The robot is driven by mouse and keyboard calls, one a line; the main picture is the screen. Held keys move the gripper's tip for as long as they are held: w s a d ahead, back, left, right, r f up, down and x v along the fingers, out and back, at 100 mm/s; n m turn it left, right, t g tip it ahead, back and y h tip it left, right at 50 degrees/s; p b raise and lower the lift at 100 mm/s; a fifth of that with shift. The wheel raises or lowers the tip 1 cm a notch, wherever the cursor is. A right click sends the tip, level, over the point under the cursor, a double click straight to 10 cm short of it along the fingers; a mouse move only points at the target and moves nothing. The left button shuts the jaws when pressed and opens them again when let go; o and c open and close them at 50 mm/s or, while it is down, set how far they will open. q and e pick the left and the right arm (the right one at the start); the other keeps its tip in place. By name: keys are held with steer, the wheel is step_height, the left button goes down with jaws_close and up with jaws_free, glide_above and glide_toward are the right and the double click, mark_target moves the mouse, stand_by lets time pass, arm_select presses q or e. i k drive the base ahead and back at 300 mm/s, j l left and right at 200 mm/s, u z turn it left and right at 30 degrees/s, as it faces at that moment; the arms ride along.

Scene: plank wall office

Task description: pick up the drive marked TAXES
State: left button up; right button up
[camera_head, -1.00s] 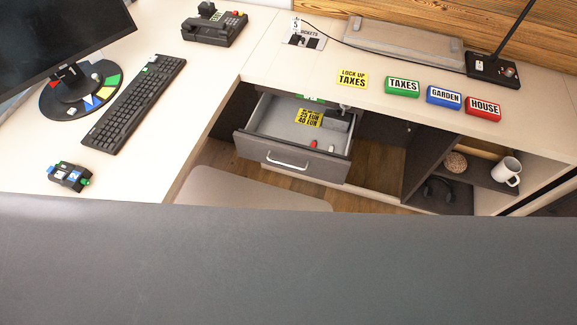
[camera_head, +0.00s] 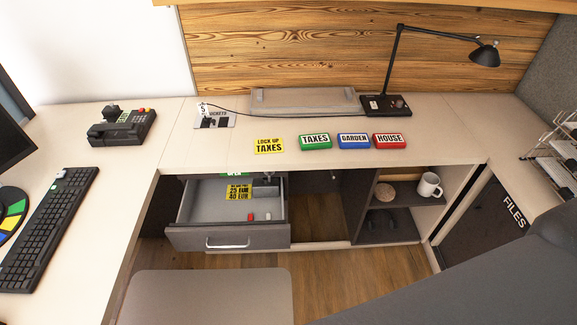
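The drive marked TAXES (camera_head: 315,141) is a green block with a white label. It lies on the desk top, left of a blue drive marked GARDEN (camera_head: 353,141) and a red drive marked HOUSE (camera_head: 390,140). A yellow note reading LOCK UP TAXES (camera_head: 269,146) lies to its left. Nothing covers the green drive. Neither of my grippers shows in the head view.
An open drawer (camera_head: 228,238) below the desk holds a yellow note (camera_head: 239,192) and small red and white items. A black lamp (camera_head: 385,104) stands behind the drives. A chair (camera_head: 207,297) stands in front. A mug (camera_head: 429,185) sits on the right shelf.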

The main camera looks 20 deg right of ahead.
mark_target(322, 139)
steer(key=i+l, duration=0.25)
steer(key=l, duration=0.25)
steer(key=i+l+z, duration=0.15)
steer(key=l, duration=0.4)
steer(key=i+l, duration=0.4)
steer(key=i+l+z, duration=0.15)
steer(key=l, duration=0.4)
steer(key=i+l, duration=0.4)
steer(key=l+z, duration=0.05)
